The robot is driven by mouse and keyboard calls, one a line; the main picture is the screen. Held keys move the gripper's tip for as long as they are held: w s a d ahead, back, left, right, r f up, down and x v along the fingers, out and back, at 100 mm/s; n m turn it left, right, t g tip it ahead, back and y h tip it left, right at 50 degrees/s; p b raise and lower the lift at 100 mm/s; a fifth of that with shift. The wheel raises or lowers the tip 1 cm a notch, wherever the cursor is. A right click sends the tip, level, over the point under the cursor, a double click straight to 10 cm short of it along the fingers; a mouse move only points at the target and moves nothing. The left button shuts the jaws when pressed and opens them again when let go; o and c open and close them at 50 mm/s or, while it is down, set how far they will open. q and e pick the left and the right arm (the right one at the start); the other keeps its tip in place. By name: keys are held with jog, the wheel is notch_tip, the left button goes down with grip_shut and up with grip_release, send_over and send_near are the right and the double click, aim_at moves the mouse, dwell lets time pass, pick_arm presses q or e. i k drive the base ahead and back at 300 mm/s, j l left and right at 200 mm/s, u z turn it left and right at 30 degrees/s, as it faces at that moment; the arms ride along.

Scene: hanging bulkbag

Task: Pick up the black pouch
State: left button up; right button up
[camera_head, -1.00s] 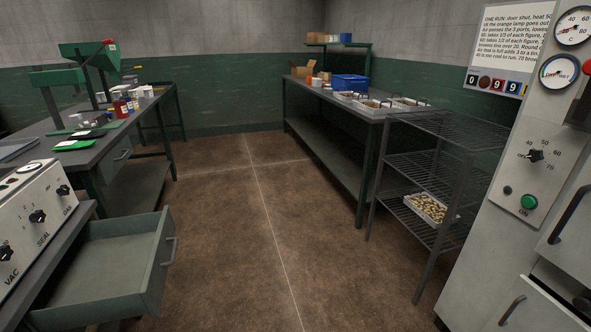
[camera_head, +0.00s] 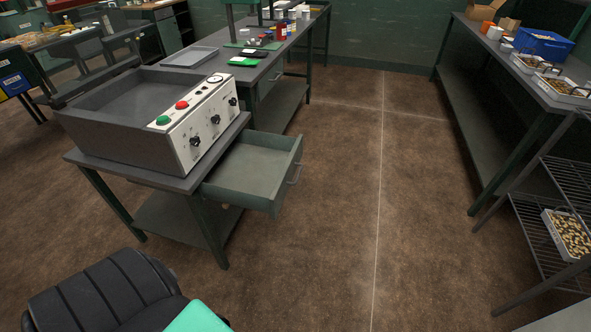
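Small flat items lie on the dark bench (camera_head: 290,40) at the top centre. One is a flat black item (camera_head: 254,53) just behind a bright green one (camera_head: 244,62). Another dark flat item (camera_head: 269,45) lies behind that. They are small here, and I cannot tell for sure which of them is the black pouch. Neither of my grippers shows in the head view.
An empty open drawer (camera_head: 250,172) juts into the aisle. A wire rack (camera_head: 530,220) and a long bench (camera_head: 470,110) line the right. The floor between is clear.

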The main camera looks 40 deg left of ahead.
aim_at(246, 53)
jog(key=u, duration=1.4)
jog(key=i+l+z, duration=0.5)
jog(key=i+l, duration=0.2)
jog(key=i+l+z, duration=0.3)
jog(key=i, duration=0.2)
jog(key=i+z, duration=0.25)
jog(key=i, duration=0.2)
jog(key=i+u, duration=0.2)
jog(key=i, duration=0.35)
jog(key=i+l+u, duration=0.15)
jog(key=i, duration=0.4)
jog(key=i+l+u, duration=0.2)
jog(key=i, duration=0.35)
